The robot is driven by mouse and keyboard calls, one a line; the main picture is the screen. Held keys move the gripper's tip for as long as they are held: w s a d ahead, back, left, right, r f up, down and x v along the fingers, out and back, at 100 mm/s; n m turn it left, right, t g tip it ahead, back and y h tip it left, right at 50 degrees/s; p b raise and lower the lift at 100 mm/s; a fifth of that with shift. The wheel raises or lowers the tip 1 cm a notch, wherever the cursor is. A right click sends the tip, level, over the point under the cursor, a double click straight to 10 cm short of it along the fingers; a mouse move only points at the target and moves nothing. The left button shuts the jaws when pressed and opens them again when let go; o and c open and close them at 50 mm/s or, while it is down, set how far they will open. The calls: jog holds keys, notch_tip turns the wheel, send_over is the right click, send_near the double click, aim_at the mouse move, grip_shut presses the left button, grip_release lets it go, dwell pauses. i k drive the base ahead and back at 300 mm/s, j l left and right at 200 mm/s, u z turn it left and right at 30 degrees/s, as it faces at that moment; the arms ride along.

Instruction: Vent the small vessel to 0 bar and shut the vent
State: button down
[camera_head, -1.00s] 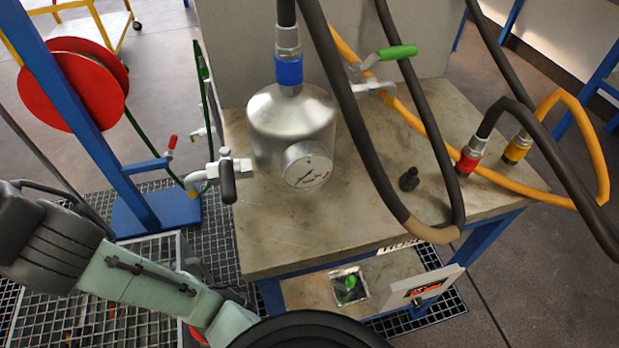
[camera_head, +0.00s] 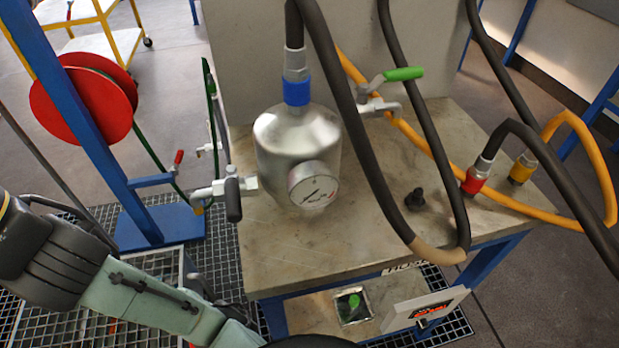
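The small vessel (camera_head: 297,143) is a shiny steel cylinder standing upright on the stone-topped table (camera_head: 270,262). A round white gauge (camera_head: 314,185) faces front on it; its dark needle shows, but the numbers are too small to read. A valve (camera_head: 222,190) with a dark hanging handle (camera_head: 233,199) sticks out on the vessel's left side. A hose with a blue collar (camera_head: 296,92) joins the top. A green-handled valve (camera_head: 403,74) is at the back right of the vessel. Which valve is the vent, I cannot tell. My gripper is out of view; only my arm shows at lower left.
Dark hoses (camera_head: 443,165) and an orange hose (camera_head: 420,140) loop over the table's right side. A red coupling (camera_head: 474,181) and a small black plug (camera_head: 416,199) are on the tabletop. A blue post with a red reel (camera_head: 60,103) stands left. The tabletop's front is clear.

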aim_at(401, 75)
jog(key=k+l+z, duration=0.1)
jog(key=l, duration=0.2)
jog(key=k+l+z, duration=0.1)
jog(key=l+z, duration=0.3)
jog(key=l, duration=1.05)
jog(key=i+j, duration=0.4)
jog(key=i+z, duration=0.05)
jog(key=i, duration=0.05)
